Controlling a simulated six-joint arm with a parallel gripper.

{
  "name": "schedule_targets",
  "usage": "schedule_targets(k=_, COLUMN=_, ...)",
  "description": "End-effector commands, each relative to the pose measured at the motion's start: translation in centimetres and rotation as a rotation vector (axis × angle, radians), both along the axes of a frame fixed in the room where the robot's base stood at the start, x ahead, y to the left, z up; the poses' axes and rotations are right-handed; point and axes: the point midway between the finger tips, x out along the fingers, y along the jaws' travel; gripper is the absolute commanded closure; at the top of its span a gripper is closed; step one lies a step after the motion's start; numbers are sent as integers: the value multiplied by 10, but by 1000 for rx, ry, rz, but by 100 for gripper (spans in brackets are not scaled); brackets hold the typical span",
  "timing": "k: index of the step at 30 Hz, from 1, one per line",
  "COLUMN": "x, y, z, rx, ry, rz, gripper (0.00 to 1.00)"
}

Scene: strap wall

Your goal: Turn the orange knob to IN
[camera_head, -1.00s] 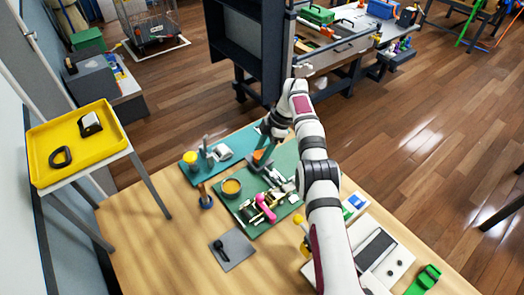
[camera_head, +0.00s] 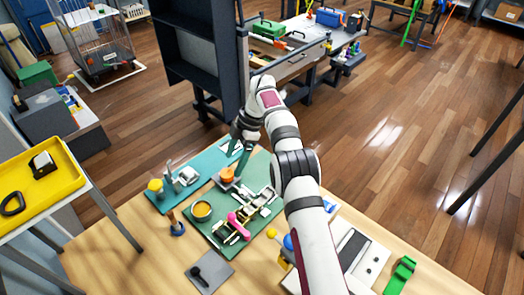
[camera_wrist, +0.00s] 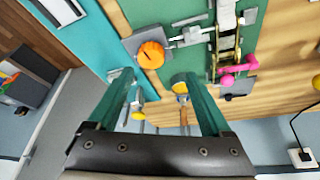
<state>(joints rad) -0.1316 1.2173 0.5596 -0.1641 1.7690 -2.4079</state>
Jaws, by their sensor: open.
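The orange knob (camera_head: 227,174) sits on a grey plate on the green board. It also shows in the wrist view (camera_wrist: 151,55), round and ridged, with a dark mark on its face. My gripper (camera_head: 236,155) is open and empty, just beyond and above the knob in the head view. In the wrist view its two teal fingers (camera_wrist: 157,80) are spread wide, and the knob lies past their tips, apart from them. I cannot read an IN label or tell which way the knob points.
On the green board (camera_head: 208,225) beside the knob are metal latch parts with a pink handle (camera_head: 238,226) and a yellow round cup (camera_head: 201,210). A teal board (camera_head: 160,200) with a yellow knob adjoins it. A yellow tray (camera_head: 70,190) stands at left.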

Motion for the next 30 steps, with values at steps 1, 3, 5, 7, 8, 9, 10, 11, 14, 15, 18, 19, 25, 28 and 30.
schedule_targets(k=1, x=-2, y=-15, z=10, rx=-1, ry=-2, rz=-5, gripper=17)
schedule_targets(k=3, x=-6, y=-34, z=21, rx=-1, ry=-2, rz=-5, gripper=17)
schedule_targets(k=5, x=-10, y=-49, z=30, rx=0, ry=-2, rz=-5, gripper=17)
schedule_targets(k=7, x=-13, y=-64, z=39, rx=1, ry=-2, rz=-4, gripper=17)
schedule_targets(k=8, x=-15, y=-69, z=42, rx=-1, ry=-1, rz=-4, gripper=17)
schedule_targets(k=9, x=-16, y=-75, z=46, rx=-1, ry=-2, rz=-3, gripper=17)
schedule_targets(k=10, x=-17, y=-79, z=48, rx=-1, ry=-2, rz=-2, gripper=17)
schedule_targets(k=11, x=-17, y=-82, z=50, rx=0, ry=-2, rz=-2, gripper=17)
schedule_targets(k=14, x=-19, y=-88, z=54, rx=0, ry=0, rz=-1, gripper=17)
schedule_targets(k=15, x=-19, y=-89, z=54, rx=0, ry=0, rz=0, gripper=17)
schedule_targets(k=18, x=-20, y=-90, z=54, rx=0, ry=0, rz=1, gripper=17)
schedule_targets(k=19, x=-20, y=-90, z=54, rx=0, ry=0, rz=0, gripper=17)
schedule_targets(k=25, x=-19, y=-87, z=56, rx=-18, ry=29, rz=-99, gripper=17)
schedule_targets(k=28, x=-20, y=-81, z=59, rx=-65, ry=129, rz=-437, gripper=17)
schedule_targets(k=30, x=-20, y=-75, z=63, rx=-103, ry=227, rz=-777, gripper=17)
